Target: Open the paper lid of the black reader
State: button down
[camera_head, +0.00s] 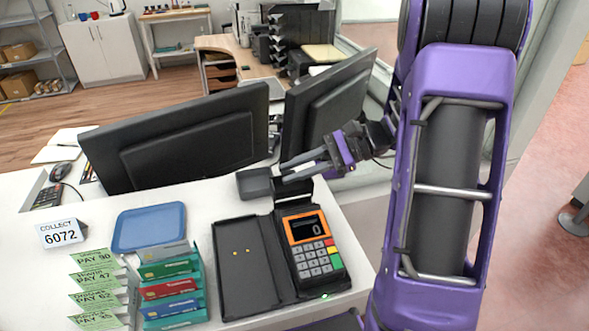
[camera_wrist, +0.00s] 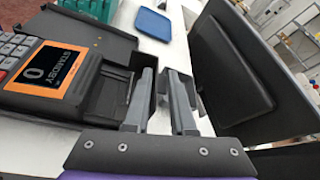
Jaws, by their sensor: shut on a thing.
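The black reader (camera_head: 318,252) lies face up on the white counter, with an orange-framed screen and a keypad; its screen also shows in the wrist view (camera_wrist: 40,78). Its dark paper lid (camera_head: 294,189) is at the far end, beyond the screen, and appears raised. My gripper (camera_head: 285,172) reaches in from the right at that end. In the wrist view its two grey fingers (camera_wrist: 163,76) are close together, with a narrow gap and dark material at the tips. The fingers partly hide the lid, so its exact angle and the grip point are unclear.
An open black folder (camera_head: 246,268) lies beside the reader. A small dark box (camera_head: 254,184) is just left of my fingertips. Two monitors (camera_head: 185,140) stand behind. A blue tray (camera_head: 149,227), coloured card boxes (camera_head: 170,290) and a number sign (camera_head: 62,234) are at left.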

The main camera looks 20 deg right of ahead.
jog(key=shift+w, duration=0.1)
jog(key=c, duration=0.8)
grip_release()
jog(key=shift+f, duration=0.1)
jog(key=shift+c, duration=0.2)
jog(key=shift+d, duration=0.15)
jog(key=v, duration=1.7)
jog(key=shift+p, duration=0.3)
